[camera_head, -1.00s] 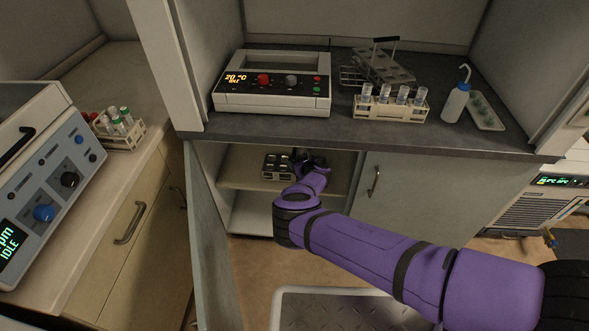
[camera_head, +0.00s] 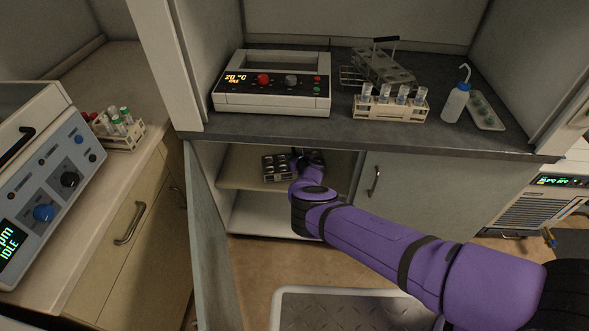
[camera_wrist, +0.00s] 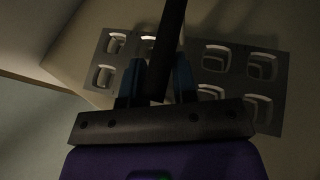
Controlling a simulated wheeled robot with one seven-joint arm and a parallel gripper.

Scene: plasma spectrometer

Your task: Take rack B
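A grey metal rack with square holes (camera_head: 277,167) sits on the upper shelf inside the open cabinet under the counter. No letter can be read on it. It also shows in the wrist view (camera_wrist: 217,60), with a dark upright handle (camera_wrist: 171,30) rising from its middle. My gripper (camera_wrist: 160,80) is at this rack, with its two bluish fingers on either side of the handle. Whether they press on it or leave a small gap is not clear in the dim light. In the head view, my gripper (camera_head: 308,160) is partly hidden behind my purple arm, at the rack's right side.
The cabinet's left door (camera_head: 212,240) stands open; the right door (camera_head: 410,200) is shut. The counter edge (camera_head: 350,145) overhangs the shelf. On the counter are a heating unit (camera_head: 272,103), a grey handled rack (camera_head: 383,65), a tube rack (camera_head: 390,108) and a wash bottle (camera_head: 456,102).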

